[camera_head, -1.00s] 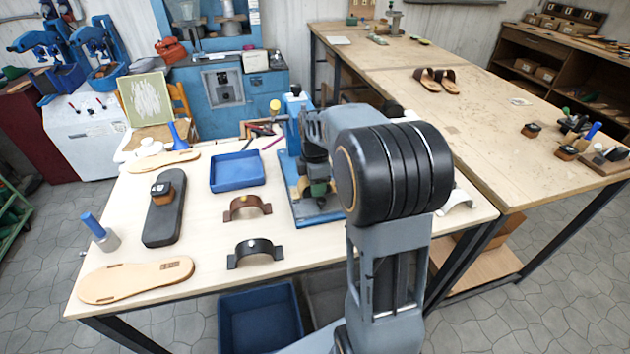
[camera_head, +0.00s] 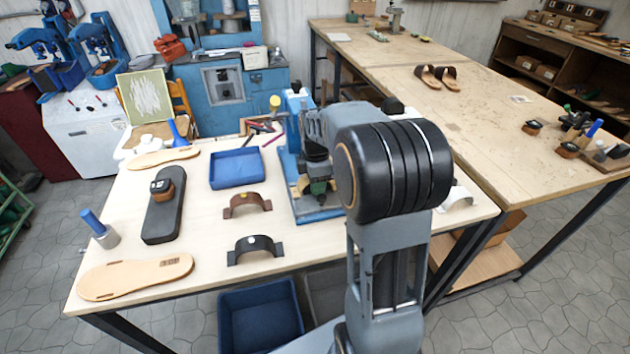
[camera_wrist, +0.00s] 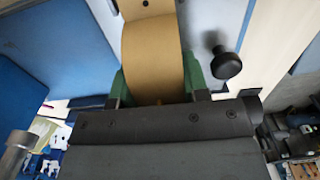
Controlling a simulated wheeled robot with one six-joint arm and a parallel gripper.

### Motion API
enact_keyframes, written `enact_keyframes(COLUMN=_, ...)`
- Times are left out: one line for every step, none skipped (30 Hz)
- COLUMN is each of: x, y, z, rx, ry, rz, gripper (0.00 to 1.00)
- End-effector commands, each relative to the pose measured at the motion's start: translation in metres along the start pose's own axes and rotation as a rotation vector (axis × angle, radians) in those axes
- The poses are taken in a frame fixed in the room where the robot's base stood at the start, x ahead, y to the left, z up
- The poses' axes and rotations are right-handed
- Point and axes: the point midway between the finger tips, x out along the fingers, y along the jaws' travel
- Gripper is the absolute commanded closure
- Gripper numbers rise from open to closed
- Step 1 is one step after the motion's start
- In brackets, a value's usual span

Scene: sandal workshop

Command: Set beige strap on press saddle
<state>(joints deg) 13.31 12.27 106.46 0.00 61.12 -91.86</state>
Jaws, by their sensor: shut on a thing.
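The beige strap (camera_wrist: 153,45) is a tan curved band in the wrist view. It lies between the green-padded fingers of my gripper (camera_wrist: 156,84), which is shut on it. In the head view my gripper (camera_head: 318,186) is low over the blue press (camera_head: 322,215), partly hidden by my arm. A small tan patch beside the fingers there may be the strap. The saddle is not clearly visible, and I cannot tell whether the strap touches it. A black knob (camera_wrist: 226,63) is right of the strap in the wrist view.
A brown strap (camera_head: 246,205), a black strap (camera_head: 254,249) and a blue tray (camera_head: 237,168) are left of the press. A white strap (camera_head: 458,196) lies right of my arm. A dark sole form (camera_head: 163,222) and tan soles (camera_head: 135,277) are farther left.

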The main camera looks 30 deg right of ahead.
Motion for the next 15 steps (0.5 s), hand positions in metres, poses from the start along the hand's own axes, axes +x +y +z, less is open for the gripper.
enact_keyframes(x=0.0011, y=0.0, z=0.0, rx=0.0, ry=0.0, rz=0.0, gripper=0.8)
enact_keyframes(x=0.0015, y=0.0, z=0.0001, rx=0.0, ry=0.0, rz=0.0, gripper=0.8)
enact_keyframes(x=0.0009, y=0.0, z=0.0001, rx=0.0, ry=0.0, rz=0.0, gripper=0.54)
enact_keyframes(x=0.0009, y=0.0, z=0.0001, rx=0.0, ry=0.0, rz=0.0, gripper=0.52)
enact_keyframes(x=0.0008, y=0.0, z=0.0001, rx=0.0, ry=0.0, rz=0.0, gripper=0.49)
enact_keyframes(x=0.0008, y=0.0, z=0.0001, rx=0.0, ry=0.0, rz=0.0, gripper=0.45)
enact_keyframes(x=0.0008, y=-0.0001, z=0.0001, rx=0.0, ry=0.0, rz=0.0, gripper=0.42)
enact_keyframes(x=0.0008, y=-0.0001, z=0.0001, rx=0.0, ry=0.0, rz=0.0, gripper=0.39)
enact_keyframes(x=0.0008, y=-0.0001, z=0.0001, rx=0.0, ry=0.0, rz=0.0, gripper=0.35)
enact_keyframes(x=0.0008, y=-0.0001, z=0.0001, rx=0.0, ry=0.0, rz=0.0, gripper=0.32)
enact_keyframes(x=0.0008, y=-0.0001, z=0.0001, rx=0.0, ry=0.0, rz=0.0, gripper=0.3)
enact_keyframes(x=0.0008, y=-0.0001, z=0.0001, rx=0.0, ry=0.0, rz=0.0, gripper=0.29)
enact_keyframes(x=0.0008, y=-0.0001, z=0.0001, rx=0.0, ry=0.0, rz=0.0, gripper=0.29)
enact_keyframes(x=0.0007, y=-0.0001, z=0.0001, rx=0.0, ry=0.0, rz=0.0, gripper=0.29)
enact_keyframes(x=0.0008, y=-0.0001, z=0.0001, rx=0.0, ry=0.0, rz=0.0, gripper=0.29)
